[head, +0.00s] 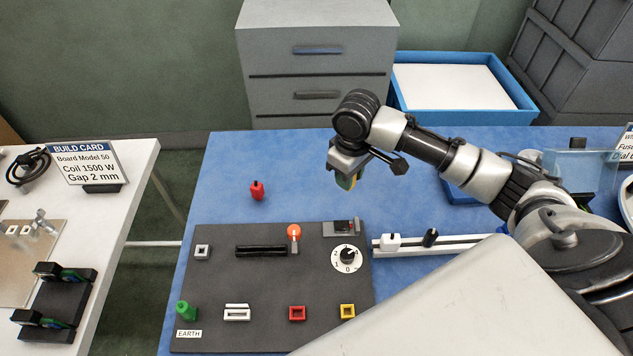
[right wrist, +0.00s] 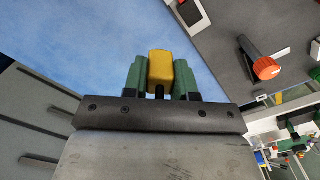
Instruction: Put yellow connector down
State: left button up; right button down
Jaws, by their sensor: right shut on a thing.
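My right gripper (head: 345,178) hangs above the blue table, behind the dark board, and its green fingers are shut on the yellow connector (right wrist: 160,70). In the head view only a little yellow shows between the fingers. In the right wrist view the connector sits between the two green fingers, with blue table surface beyond it. Whether it touches the table I cannot tell. A yellow socket (head: 347,311) is at the front right of the dark board (head: 270,285). My left gripper is not in view.
The board carries a dial (head: 347,258), an orange-topped lever (head: 294,232) and a green post (head: 186,310). A blue tray (head: 400,90) and grey drawers (head: 315,70) stand behind. Table around the red connector is clear.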

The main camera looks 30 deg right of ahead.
jog(key=w+a+f, duration=0.1)
jog(key=w+f, duration=0.1)
jog(key=w+a+f, duration=0.1)
jog(key=w+f, duration=0.1)
jog(key=w, duration=0.1)
jog(key=w+a+f, duration=0.1)
jog(key=w+f, duration=0.1)
jog(key=w, duration=0.1)
jog(key=shift+a, duration=0.3)
notch_tip(320, 180, down, 3)
jog(key=shift+f+p, duration=0.1)
jog(key=shift+p, duration=0.35)
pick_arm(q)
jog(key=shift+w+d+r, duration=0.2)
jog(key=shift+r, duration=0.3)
pick_arm(e)
jog(key=shift+f, duration=0.1)
jog(key=shift+f, duration=0.4)
jog(key=c, duration=0.9)
grip_release()
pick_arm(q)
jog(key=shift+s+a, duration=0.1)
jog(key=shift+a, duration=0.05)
